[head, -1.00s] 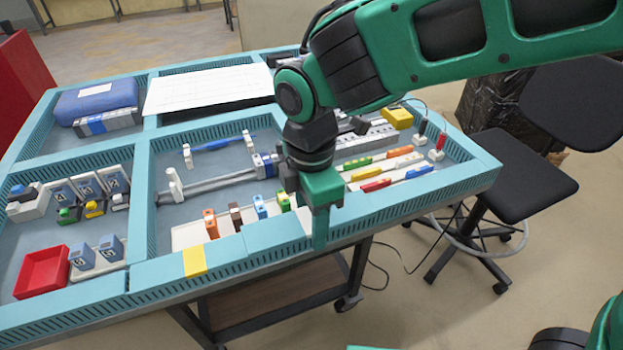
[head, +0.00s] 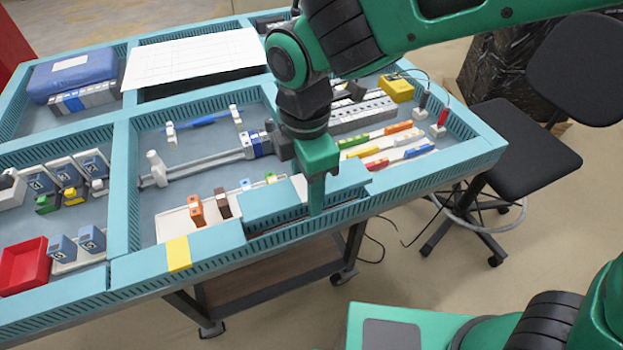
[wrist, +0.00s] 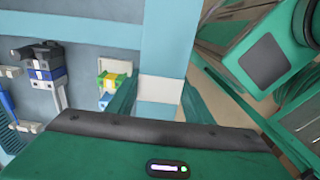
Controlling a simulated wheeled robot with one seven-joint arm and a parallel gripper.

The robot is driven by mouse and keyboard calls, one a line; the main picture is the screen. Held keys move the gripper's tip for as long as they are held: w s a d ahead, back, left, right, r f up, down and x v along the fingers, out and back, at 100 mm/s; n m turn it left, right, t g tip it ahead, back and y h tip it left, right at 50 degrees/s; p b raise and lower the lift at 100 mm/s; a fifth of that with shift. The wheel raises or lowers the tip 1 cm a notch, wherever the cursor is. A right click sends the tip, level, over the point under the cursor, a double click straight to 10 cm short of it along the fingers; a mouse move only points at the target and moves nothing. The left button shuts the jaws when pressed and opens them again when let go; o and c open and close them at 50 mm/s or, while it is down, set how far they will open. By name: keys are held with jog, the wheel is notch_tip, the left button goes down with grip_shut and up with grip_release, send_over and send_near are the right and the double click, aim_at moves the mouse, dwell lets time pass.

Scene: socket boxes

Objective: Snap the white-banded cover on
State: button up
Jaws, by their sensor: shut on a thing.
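The white-banded cover (head: 268,207) is a long teal strip held above the bench's front wire duct in the head view. Its white band (head: 299,187) shows just left of my gripper (head: 316,208). In the wrist view the white band (wrist: 160,90) lies between my two fingers (wrist: 158,100), which are shut on the cover there. The slotted front duct (head: 285,237) shows below the cover, apparently uncovered along this stretch. My fingers hide part of the cover's middle.
A fitted cover with a yellow band (head: 178,253) lies on the duct to the left. Orange (head: 196,210) and brown (head: 222,203) blocks stand on a tray just behind the duct. A black chair (head: 525,150) stands right of the bench.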

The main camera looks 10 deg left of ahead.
jog(key=shift+f, duration=2.2)
jog(key=shift+s+f, duration=0.15)
jog(key=shift+s, duration=0.05)
jog(key=shift+f, duration=0.85)
jog(key=o, duration=2.1)
jog(key=shift+c, duration=0.2)
jog(key=shift+r, duration=0.1)
